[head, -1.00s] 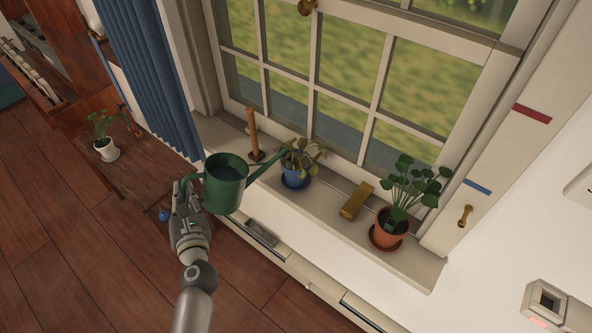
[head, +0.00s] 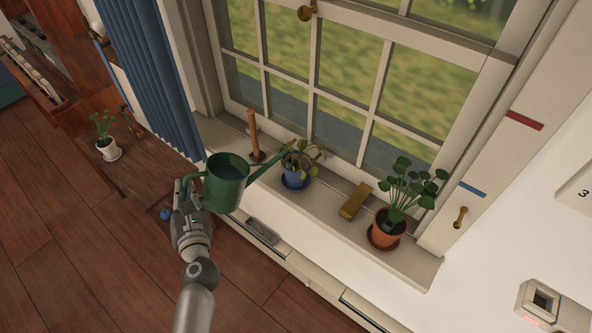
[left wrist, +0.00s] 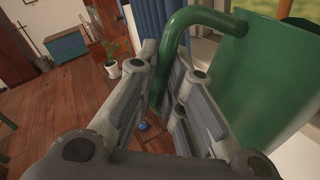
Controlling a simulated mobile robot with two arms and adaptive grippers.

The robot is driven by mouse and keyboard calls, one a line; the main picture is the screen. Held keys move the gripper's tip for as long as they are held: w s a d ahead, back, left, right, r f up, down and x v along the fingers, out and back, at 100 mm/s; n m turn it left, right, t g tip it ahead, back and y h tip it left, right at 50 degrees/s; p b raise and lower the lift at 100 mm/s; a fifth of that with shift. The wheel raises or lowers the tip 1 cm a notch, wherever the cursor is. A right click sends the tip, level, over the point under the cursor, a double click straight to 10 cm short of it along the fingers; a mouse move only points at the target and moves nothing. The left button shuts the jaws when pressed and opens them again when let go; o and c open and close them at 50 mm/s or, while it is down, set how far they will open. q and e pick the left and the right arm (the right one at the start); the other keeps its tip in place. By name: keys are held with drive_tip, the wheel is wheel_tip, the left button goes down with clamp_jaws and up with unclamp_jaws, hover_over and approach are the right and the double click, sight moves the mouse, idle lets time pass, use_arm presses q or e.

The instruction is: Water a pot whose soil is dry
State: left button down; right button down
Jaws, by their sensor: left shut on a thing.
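My left gripper (head: 188,202) is shut on the handle of a green watering can (head: 227,186). The can is held level in front of the sill, and its spout points right, with the tip beside the leaves of the plant in the blue pot (head: 295,181). That plant's leaves look brownish and drooping. In the left wrist view the green handle (left wrist: 181,40) passes between my fingers. A terracotta pot (head: 386,234) with a lush green plant stands at the sill's right. A white pot (head: 110,151) with a small green plant stands at the far left. The soil is too small to judge.
The window sill (head: 408,268) also holds a brass-coloured block (head: 355,201) and an upright wooden piece (head: 254,135). A blue curtain (head: 155,75) hangs left of the window. A grey object (head: 262,231) lies below the sill. Wooden floor is open at the lower left.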

use_arm(q)
drive_tip(key=shift+r, duration=0.3)
drive_tip(key=shift+r+p, duration=0.25)
drive_tip(key=shift+p, duration=0.25)
drive_tip(key=shift+w+d+r+m+p, duration=0.1)
drive_tip(key=shift+r+m+p, duration=0.2)
drive_tip(key=shift+r+p, duration=0.35)
idle(1.5)
drive_tip(key=shift+p, duration=0.45)
drive_tip(key=shift+r+p, duration=0.35)
drive_tip(key=shift+p, duration=0.05)
drive_tip(key=shift+f, duration=0.1)
idle(0.8)
